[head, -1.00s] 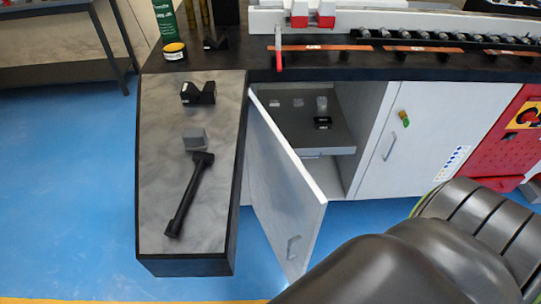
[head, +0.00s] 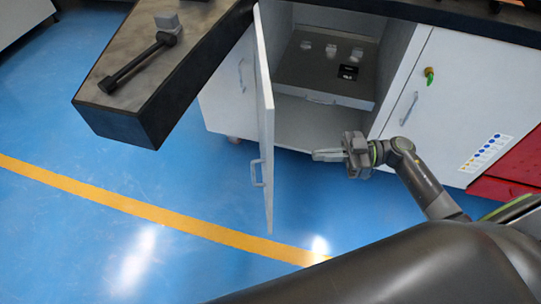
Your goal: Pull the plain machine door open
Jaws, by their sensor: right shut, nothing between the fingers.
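The plain door (head: 265,115) is a white cabinet door, hinged at its left side. It stands swung out from the cabinet, seen almost edge-on, with its grey bar handle (head: 257,173) on the left face. My right gripper (head: 326,155) is to the right of the door, on its inner side, in front of the cabinet opening. My left gripper is not in view.
Inside the open cabinet is a grey shelf (head: 315,75) with small items. A closed door (head: 455,100) with a key and stickers is to the right. A dark-edged worktop (head: 135,50) juts out at left, holding a black handle tool (head: 135,65). The blue floor is clear.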

